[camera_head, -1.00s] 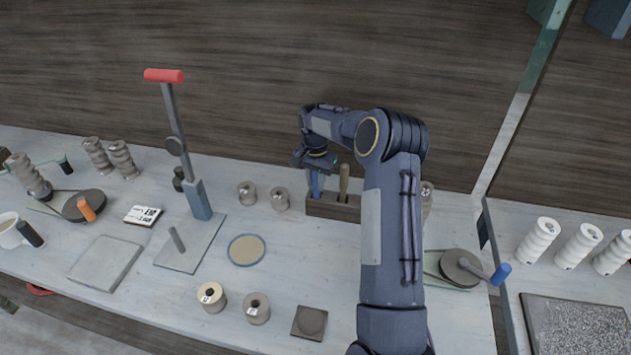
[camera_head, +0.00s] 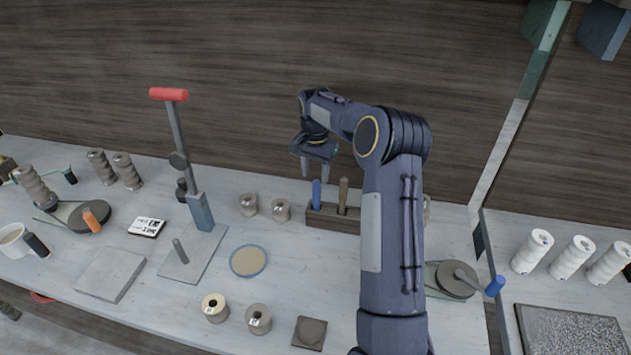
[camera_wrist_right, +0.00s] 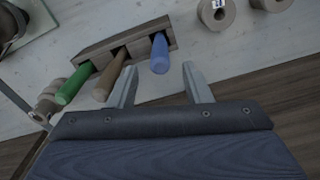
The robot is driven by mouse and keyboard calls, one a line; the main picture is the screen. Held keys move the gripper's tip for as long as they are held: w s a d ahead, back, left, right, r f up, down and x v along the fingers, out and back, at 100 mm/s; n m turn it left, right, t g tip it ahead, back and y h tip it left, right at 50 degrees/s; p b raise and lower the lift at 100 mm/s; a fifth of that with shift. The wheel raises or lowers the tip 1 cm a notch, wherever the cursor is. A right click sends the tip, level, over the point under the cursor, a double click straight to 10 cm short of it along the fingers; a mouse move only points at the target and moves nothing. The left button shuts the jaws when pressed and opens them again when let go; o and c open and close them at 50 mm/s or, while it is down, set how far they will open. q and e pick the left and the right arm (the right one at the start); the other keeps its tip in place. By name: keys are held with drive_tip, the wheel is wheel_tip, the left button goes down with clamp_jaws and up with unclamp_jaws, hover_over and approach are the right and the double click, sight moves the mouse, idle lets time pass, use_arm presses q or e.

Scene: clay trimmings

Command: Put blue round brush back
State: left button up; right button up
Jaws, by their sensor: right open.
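The blue round brush (camera_head: 316,194) stands in the left part of the dark wooden holder (camera_head: 330,216), with its blue handle up. In the right wrist view its blue handle (camera_wrist_right: 160,54) sits in a slot at one end of the holder (camera_wrist_right: 92,50). My right gripper (camera_head: 319,170) is open and empty, just above the brush and apart from it. In the right wrist view the two fingers (camera_wrist_right: 161,84) are spread, with the blue handle's end beyond and between them. The brush's lower part is hidden in the holder. My left gripper is not in view.
A brown handle (camera_head: 343,194) stands beside the blue one, and a green handle (camera_wrist_right: 74,84) shows at the holder's other end. Spools (camera_head: 281,210) stand left of the holder. A lever press (camera_head: 199,212) stands further left. The wall is close behind.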

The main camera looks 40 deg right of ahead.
drive_tip(key=shift+r, duration=2)
drive_tip(key=s+a+r+n+t+y, duration=0.1)
drive_tip(key=s+a+r+n+t, duration=0.35)
drive_tip(key=s+a+r, duration=0.8)
drive_tip(key=s+a+f+n+y, duration=0.1)
drive_tip(key=s+a+f+n, duration=0.1)
drive_tip(key=s+a, duration=0.2)
drive_tip(key=s+a+f+n+y, duration=0.1)
drive_tip(key=s+a+f+n, duration=0.1)
drive_tip(key=s, duration=0.6)
drive_tip(key=s+a+f+n+t, duration=0.1)
drive_tip(key=s+a+f+n, duration=0.2)
drive_tip(key=s+a, duration=0.3)
drive_tip(key=shift+s+a+f+y, duration=0.3)
drive_tip(key=shift+s+a+y, duration=0.1)
drive_tip(key=shift+s, duration=0.1)
